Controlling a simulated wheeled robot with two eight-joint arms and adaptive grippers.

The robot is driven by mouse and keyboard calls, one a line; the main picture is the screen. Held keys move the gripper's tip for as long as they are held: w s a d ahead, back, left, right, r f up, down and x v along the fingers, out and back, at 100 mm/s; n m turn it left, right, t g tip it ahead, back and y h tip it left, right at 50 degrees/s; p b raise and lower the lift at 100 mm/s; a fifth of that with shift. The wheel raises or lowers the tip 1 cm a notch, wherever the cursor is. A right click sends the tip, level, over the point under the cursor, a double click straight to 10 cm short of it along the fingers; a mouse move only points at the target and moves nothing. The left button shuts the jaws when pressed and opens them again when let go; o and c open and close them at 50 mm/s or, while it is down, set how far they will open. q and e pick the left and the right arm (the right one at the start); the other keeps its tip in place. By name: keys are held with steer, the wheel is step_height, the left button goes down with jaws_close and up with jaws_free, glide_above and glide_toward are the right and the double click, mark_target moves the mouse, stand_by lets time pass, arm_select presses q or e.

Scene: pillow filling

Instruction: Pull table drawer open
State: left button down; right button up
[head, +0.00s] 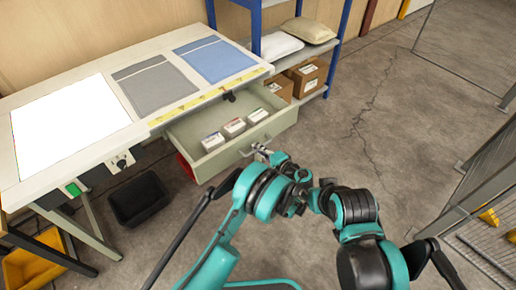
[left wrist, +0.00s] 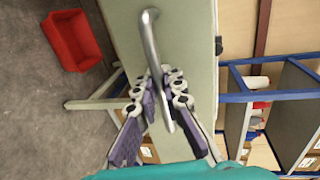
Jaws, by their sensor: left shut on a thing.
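The table drawer (head: 275,126) is pulled out from the white-topped table (head: 150,50), and its inside shows. Three small boxes (head: 234,127) lie in it. My left gripper (head: 262,152) is at the drawer front, shut on the metal handle (head: 247,153). In the left wrist view the curved handle (left wrist: 150,40) runs down between the fingers of my left gripper (left wrist: 165,85), against the pale drawer front (left wrist: 190,50). My right gripper is not seen in either view.
A grey cloth (head: 155,88) and a blue cloth (head: 215,60) lie on the table. A black bin (head: 138,198) stands on the floor below; a red bin (left wrist: 72,40) shows in the left wrist view. A blue-framed shelf with cartons (head: 306,76) stands behind.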

arm_select(q)
steer(key=c, duration=1.6)
jaws_free()
